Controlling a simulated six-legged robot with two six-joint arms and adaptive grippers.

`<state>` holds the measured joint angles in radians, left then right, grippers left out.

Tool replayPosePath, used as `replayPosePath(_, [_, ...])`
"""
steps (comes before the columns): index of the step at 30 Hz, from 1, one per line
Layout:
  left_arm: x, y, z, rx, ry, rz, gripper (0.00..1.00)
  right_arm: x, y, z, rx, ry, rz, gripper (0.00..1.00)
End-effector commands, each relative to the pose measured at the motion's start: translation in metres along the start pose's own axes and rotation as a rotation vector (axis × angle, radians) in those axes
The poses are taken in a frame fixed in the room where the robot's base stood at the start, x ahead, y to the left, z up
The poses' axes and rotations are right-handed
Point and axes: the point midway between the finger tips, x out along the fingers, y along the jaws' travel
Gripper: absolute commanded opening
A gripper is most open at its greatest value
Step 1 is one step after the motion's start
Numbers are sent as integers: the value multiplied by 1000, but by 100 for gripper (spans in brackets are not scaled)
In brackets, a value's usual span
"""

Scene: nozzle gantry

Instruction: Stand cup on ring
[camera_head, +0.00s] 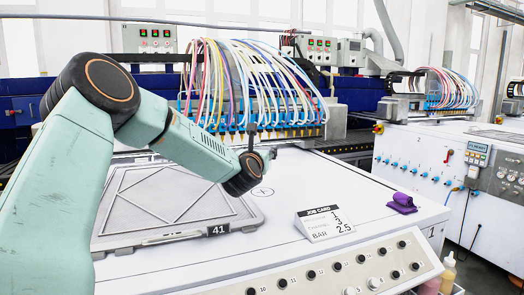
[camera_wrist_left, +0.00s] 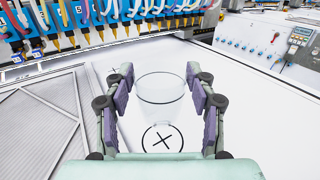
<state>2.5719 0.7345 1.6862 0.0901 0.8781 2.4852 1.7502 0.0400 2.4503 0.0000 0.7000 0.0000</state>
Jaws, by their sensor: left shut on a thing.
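A clear, see-through cup (camera_wrist_left: 161,95) is between the fingers of my left gripper (camera_wrist_left: 163,88) in the left wrist view. The fingers are shut on its sides, and its open rim faces up. A black ring with a cross (camera_wrist_left: 162,139) is printed on the white top, just below the cup in that view. I cannot tell whether the cup's base touches the surface. My right gripper is not in view.
A grey framed screen (camera_head: 165,204) marked 41 lies at the left of the white top. A job card (camera_head: 325,223) and a purple clip-like thing (camera_head: 402,203) are at the right. A nozzle row with hoses (camera_head: 255,100) lines the back. The white top between is clear.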

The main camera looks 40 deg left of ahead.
Motion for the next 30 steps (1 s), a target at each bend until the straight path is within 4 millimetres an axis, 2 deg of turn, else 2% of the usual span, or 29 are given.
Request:
replayPosePath(18, [3,-1,-58,1,0,1,31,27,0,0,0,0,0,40])
replayPosePath(30, [4,-1,-63,1,-1,0,31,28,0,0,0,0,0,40])
